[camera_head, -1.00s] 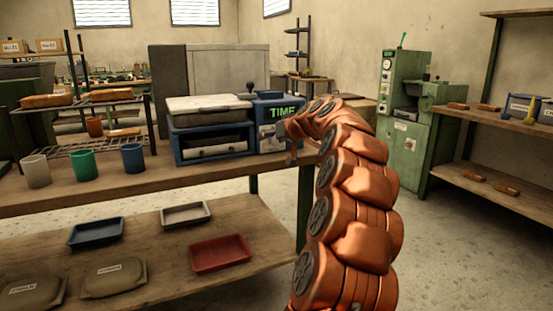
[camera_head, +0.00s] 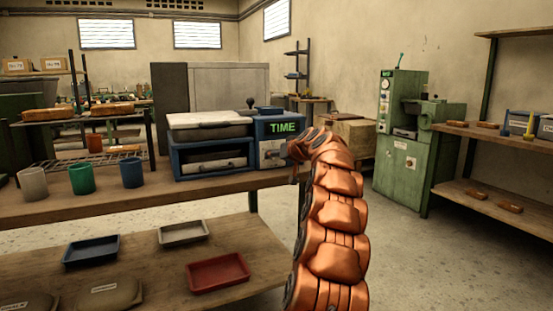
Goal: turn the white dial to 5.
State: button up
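A blue machine stands on the workbench, with a box marked TIME in green (camera_head: 283,127) at its right end. Below the word is a pale panel (camera_head: 270,153). A white dial cannot be made out clearly on it, and no number can be read. My orange arm rises from the bottom of the view and bends over at its top. My gripper (camera_head: 296,168) is a small dark shape at the arm's left tip, just right of the panel and apart from it in the picture. It is mostly hidden by the arm, so its fingers do not show clearly.
The wooden workbench (camera_head: 190,186) carries white, green (camera_head: 82,179) and blue cups at left and a wire rack. Trays, including a red one (camera_head: 218,272), lie on its lower shelf. A green machine (camera_head: 402,150) and shelves stand at right. The floor between is clear.

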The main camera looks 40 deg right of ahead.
jog(key=shift+w+d+f, duration=0.15)
jog(key=shift+w+f, duration=0.1)
jog(key=shift+w, duration=0.4)
jog(key=shift+c, duration=0.4)
jog(key=c, duration=1.1)
jog(key=shift+o, duration=0.2)
jog(key=m+y+p, duration=0.1)
jog(key=p, duration=0.1)
jog(key=m+t+y+p, duration=0.1)
jog(key=m+p, duration=0.1)
jog(key=shift+r, duration=0.2)
jog(key=m+t+y+p, duration=0.1)
jog(key=m+p, duration=0.2)
jog(key=shift+y, duration=0.3)
jog(key=shift+f+m+t+y+p, duration=0.25)
jog(key=shift+m+t+p, duration=0.35)
jog(key=shift+m+p, duration=0.5)
